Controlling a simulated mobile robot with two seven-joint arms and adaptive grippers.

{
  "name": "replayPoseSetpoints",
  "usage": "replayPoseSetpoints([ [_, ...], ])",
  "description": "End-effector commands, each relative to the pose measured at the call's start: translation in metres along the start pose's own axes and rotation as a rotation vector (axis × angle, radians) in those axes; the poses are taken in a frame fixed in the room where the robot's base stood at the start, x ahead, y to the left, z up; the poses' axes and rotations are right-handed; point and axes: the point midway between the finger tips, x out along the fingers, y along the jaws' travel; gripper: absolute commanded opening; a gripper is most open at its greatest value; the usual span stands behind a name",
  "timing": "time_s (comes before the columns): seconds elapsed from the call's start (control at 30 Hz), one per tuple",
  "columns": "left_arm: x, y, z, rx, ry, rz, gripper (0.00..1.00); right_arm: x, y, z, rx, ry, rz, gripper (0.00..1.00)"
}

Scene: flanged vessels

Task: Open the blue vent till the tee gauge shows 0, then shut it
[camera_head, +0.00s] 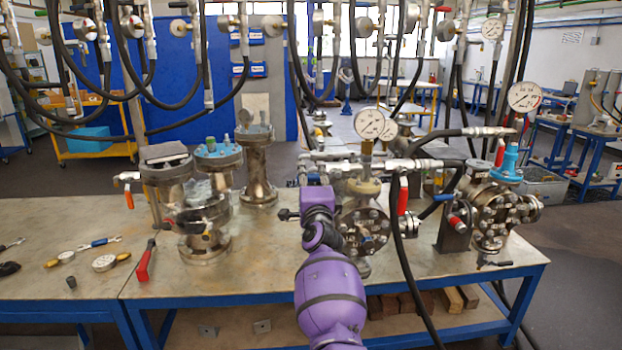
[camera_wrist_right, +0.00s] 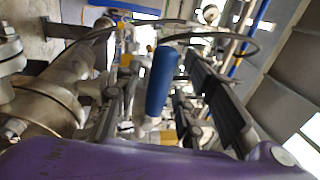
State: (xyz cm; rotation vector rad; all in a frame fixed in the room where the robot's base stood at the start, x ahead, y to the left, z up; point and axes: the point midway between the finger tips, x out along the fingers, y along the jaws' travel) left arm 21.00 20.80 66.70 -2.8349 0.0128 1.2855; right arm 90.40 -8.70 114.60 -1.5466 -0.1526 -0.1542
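My purple right arm reaches up over the middle of the bench in the head view, its gripper (camera_head: 310,172) largely hidden behind the wrist. In the right wrist view the two dark fingers (camera_wrist_right: 160,105) stand apart, with the blue vent handle (camera_wrist_right: 162,80) between them. A gap shows between the handle and the right-hand finger; contact on the other side is unclear. A round white gauge (camera_head: 369,123) stands on a brass fitting above the tee pipework (camera_head: 362,187). Its needle is too small to read surely. My left gripper is out of view.
Another gauge (camera_head: 524,97) stands at the right, above a blue-topped flanged vessel (camera_head: 506,172). Flanged vessels (camera_head: 200,215) stand left of my arm. Red-handled valves (camera_head: 402,196) and black hoses crowd the pipework. The front left of the bench (camera_head: 95,225) is mostly clear, with loose tools.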

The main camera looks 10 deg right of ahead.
Motion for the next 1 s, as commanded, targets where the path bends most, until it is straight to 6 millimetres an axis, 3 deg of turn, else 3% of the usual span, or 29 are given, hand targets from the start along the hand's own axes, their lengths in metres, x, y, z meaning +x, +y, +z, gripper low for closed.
replayPoseSetpoints([
  [0.37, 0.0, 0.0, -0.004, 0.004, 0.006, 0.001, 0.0, -0.008, 0.001, 0.0, -0.002, 0.0, 0.0, 0.37],
  [0.8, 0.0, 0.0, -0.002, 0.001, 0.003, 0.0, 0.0, -0.087, 0.001, 0.0, -0.001, 0.001, 0.001, 0.37],
  [1.0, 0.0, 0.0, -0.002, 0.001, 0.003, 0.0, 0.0, -0.113, 0.001, 0.0, -0.002, 0.0, 0.001, 0.37],
])
